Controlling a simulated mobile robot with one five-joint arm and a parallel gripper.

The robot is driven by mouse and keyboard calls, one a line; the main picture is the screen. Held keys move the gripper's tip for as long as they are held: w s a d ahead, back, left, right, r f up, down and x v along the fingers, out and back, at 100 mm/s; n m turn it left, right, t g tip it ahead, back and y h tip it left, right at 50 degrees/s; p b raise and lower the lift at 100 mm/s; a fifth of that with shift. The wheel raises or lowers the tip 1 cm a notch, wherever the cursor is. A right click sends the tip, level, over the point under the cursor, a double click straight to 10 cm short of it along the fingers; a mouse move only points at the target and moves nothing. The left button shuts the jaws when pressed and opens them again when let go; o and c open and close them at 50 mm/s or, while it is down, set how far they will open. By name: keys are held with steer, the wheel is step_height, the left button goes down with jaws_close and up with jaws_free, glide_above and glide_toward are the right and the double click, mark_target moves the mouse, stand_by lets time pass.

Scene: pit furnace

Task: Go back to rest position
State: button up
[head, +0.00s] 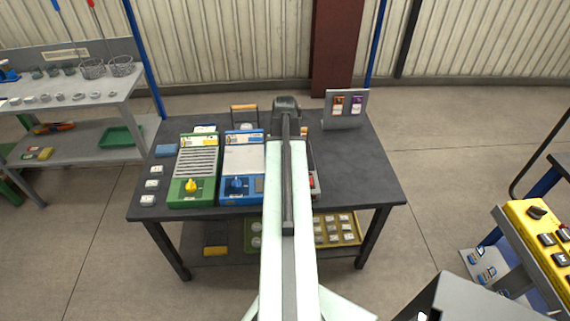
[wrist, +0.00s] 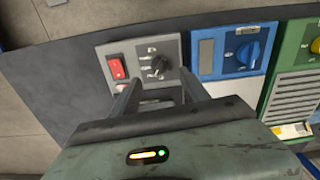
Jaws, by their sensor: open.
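My arm reaches forward over the dark workbench (head: 365,165) in the head view. My gripper (wrist: 160,82) is open in the wrist view, with its two dark fingers apart and nothing between them. The fingers point at a grey control panel (wrist: 105,52) with a red rocker switch (wrist: 116,68) and a black knob (wrist: 158,66). I cannot tell whether a fingertip touches the panel. In the head view the fingers are hidden behind my own wrist, and my arm covers most of the grey panel.
A blue-knobbed unit (head: 243,160) and a green unit with a yellow knob (head: 197,165) stand left of my arm. A small stand (head: 345,120) holds orange and purple items at the back right. A grey shelf table (head: 70,110) is left; a yellow control box (head: 540,235) is right.

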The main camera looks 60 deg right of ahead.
stand_by(0.4)
steer(key=w+a+n, duration=0.6)
steer(key=w+a, duration=1.3)
steer(key=a, duration=0.3)
steer(key=w+a+n, duration=0.2)
steer(key=a+n, duration=0.1)
steer(key=a, duration=2.5)
steer(key=shift+w+n, duration=0.2)
steer(key=shift+n, duration=0.2)
steer(key=c, duration=0.4)
steer(key=shift+o, duration=0.2)
steer(key=shift+d+r, duration=0.1)
